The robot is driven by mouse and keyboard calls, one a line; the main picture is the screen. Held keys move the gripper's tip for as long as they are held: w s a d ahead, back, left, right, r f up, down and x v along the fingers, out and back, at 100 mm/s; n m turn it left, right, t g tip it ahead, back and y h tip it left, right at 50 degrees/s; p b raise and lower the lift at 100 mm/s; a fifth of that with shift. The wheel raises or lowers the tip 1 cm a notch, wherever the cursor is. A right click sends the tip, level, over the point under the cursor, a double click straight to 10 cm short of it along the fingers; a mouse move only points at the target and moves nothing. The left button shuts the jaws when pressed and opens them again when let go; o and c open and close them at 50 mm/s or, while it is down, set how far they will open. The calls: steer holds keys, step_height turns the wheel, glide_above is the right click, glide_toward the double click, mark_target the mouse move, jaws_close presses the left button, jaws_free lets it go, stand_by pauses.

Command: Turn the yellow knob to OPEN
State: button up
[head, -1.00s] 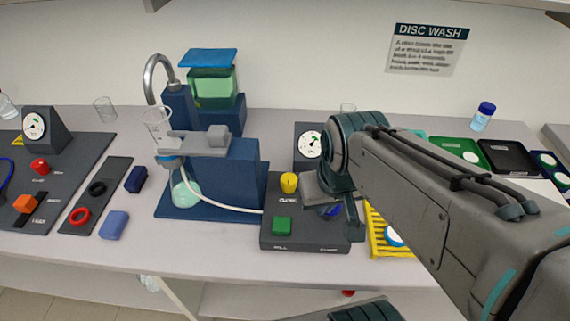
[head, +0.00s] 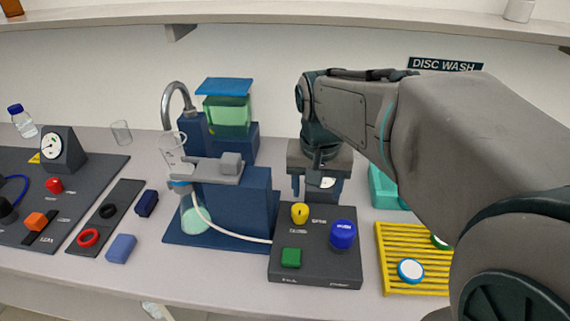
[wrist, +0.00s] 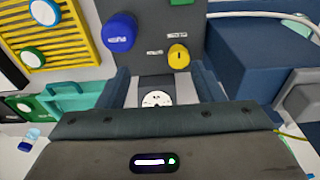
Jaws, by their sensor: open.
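The yellow knob (head: 299,212) stands on the dark control panel (head: 318,268), at its back left. Small labels lie beside and in front of it, too small to read surely. A dark mark shows on the knob, but I cannot tell its setting. In the wrist view the knob (wrist: 178,55) lies just beyond the fingertips (wrist: 160,80), and the white gauge dial (wrist: 157,99) shows between the fingers.
On the panel are a blue knob (head: 343,235) and a green button (head: 291,258). A blue filter stand (head: 240,205) with a pale tube stands close on the left. A yellow rack (head: 405,285) with round discs is on the right. My arm hides part of the right side.

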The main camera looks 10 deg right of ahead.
mark_target(300, 208)
steer(key=w+a+m+g, duration=0.1)
steer(key=w+m, duration=0.1)
steer(key=w, duration=0.6)
steer(key=f, duration=1.3)
steer(key=shift+s+a+f, duration=0.15)
steer(key=shift+s+f, duration=0.05)
steer(key=shift+s, duration=0.1)
steer(key=c, duration=1)
